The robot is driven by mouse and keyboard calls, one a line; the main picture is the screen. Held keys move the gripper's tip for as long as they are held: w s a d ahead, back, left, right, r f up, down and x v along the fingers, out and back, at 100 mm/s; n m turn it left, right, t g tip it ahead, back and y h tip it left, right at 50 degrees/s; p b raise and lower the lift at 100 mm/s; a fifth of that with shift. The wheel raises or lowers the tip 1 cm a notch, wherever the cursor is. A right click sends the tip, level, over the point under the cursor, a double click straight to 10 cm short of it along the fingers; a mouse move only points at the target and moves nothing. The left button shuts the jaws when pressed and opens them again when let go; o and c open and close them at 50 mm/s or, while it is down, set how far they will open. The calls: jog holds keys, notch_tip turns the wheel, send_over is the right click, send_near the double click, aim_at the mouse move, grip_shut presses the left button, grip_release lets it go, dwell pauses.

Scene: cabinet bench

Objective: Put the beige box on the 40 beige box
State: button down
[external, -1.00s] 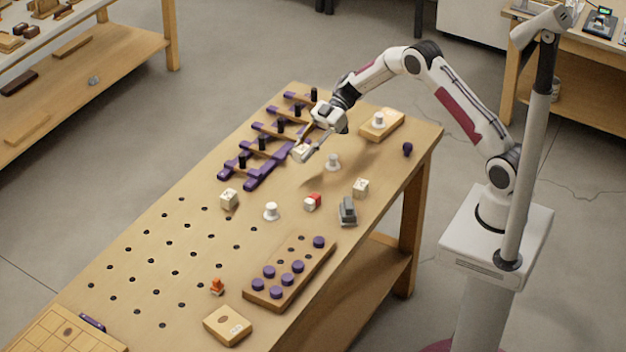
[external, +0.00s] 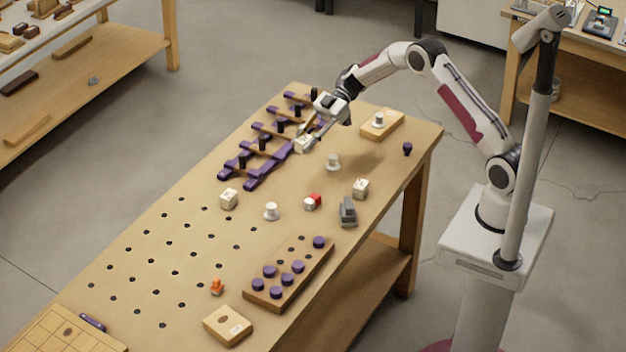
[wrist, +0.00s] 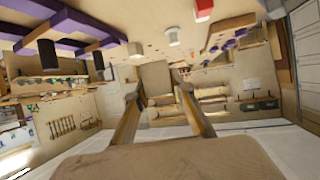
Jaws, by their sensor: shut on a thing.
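A beige box (external: 302,144) is held in my gripper (external: 309,137), beside the purple and wood rack. In the wrist view, a plain beige face (wrist: 156,78) shows between the fingers of my gripper (wrist: 158,97). My gripper is shut on this box, and it appears to be above the bench top. A second beige box (external: 228,198) with dark marks on top stands at the middle left of the bench. A third beige box (external: 360,188), also marked, stands nearer the right edge. The marks are too small to read, so I cannot tell which is 40.
The purple rack with black pegs (external: 262,143) is close to the held box. White knobs (external: 271,211) (external: 333,162), a red and white block (external: 313,202) and a grey object (external: 347,211) stand nearby. The holed area at left is mostly free.

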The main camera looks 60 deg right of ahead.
jog(key=s+d+r+t, duration=0.1)
jog(key=s+d+r, duration=0.2)
jog(key=r, duration=0.1)
jog(key=m+t, duration=0.1)
jog(key=m, duration=0.1)
send_over(361, 184)
jog(key=shift+f+h, duration=0.3)
jog(key=shift+f, duration=0.3)
jog(key=shift+f, duration=0.1)
jog(key=shift+f, duration=2.8)
jog(key=shift+f, duration=2.1)
